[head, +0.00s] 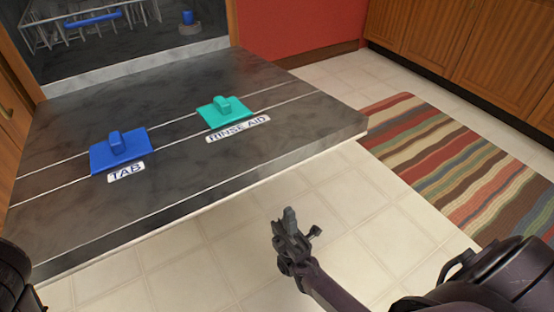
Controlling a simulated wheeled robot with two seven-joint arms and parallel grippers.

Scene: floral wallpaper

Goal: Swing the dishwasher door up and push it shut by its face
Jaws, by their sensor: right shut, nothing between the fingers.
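The dishwasher door (190,185) is swung down and lies about level, its dark inner side facing up. It carries a blue cover (118,152) over a "TAB" label and a green cover (224,112) over a "RINSE AID" label. The open dishwasher cavity (120,45) is behind it, with a white rack inside. My right gripper (288,220) is shut and empty, in front of the door's near edge and apart from it in the picture. The door's outer face is turned down and hidden. My left gripper is not in view.
Wooden cabinets (450,40) stand at the back right, and a red wall (290,25) is beside the dishwasher. A striped rug (470,175) lies on the tiled floor to the right. The floor (200,265) in front of the door is clear.

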